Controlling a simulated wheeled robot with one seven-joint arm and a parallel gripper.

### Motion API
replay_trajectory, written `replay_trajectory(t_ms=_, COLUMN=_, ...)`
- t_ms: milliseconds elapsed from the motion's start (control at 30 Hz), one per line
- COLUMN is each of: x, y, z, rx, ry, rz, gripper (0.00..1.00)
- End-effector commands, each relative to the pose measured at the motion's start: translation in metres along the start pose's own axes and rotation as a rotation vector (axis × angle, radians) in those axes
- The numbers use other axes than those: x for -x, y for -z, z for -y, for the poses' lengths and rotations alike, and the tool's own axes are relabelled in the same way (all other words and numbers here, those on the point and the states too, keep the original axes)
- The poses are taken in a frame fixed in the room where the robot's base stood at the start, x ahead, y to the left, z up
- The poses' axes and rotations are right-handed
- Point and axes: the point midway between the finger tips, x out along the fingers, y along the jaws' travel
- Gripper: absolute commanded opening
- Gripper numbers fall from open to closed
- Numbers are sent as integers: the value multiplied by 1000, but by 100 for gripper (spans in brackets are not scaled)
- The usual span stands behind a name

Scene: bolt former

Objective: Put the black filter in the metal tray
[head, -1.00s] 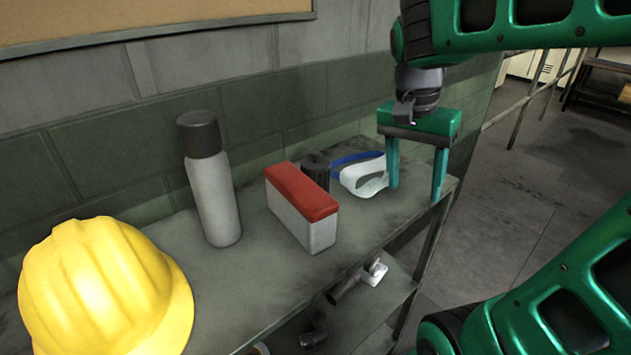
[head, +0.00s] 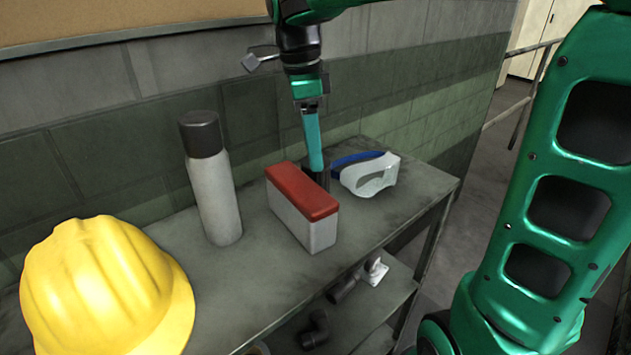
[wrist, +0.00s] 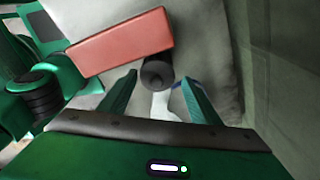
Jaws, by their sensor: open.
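The black filter (wrist: 157,72) is a dark cylinder standing on the shelf top beside the red-lidded box. In the head view the filter (head: 323,184) is mostly hidden behind the box and my fingers. My gripper (head: 315,165) points down at it and shows edge-on. In the wrist view my gripper (wrist: 159,79) is open, and the filter appears between its two fingertips, nearer the tips than the palm. I cannot tell whether the fingers touch it. No metal tray can be made out in either view.
The red-lidded box (head: 303,207) stands close in front of the filter. White goggles with a blue strap (head: 368,176) lie just right. A grey bottle (head: 212,185) and a yellow helmet (head: 103,290) stand left. The wall is close behind. Pipe fittings (head: 345,288) lie on the lower shelf.

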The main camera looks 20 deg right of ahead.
Motion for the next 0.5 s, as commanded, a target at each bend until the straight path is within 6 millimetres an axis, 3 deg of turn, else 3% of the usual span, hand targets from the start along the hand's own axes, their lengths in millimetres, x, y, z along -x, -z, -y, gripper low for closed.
replay_trajectory(t_ms=267, x=-22, y=1, z=-1, rx=-1, ry=-1, rz=0, gripper=57)
replay_trajectory(t_ms=500, x=-54, y=2, z=-2, rx=-2, ry=-3, rz=0, gripper=57)
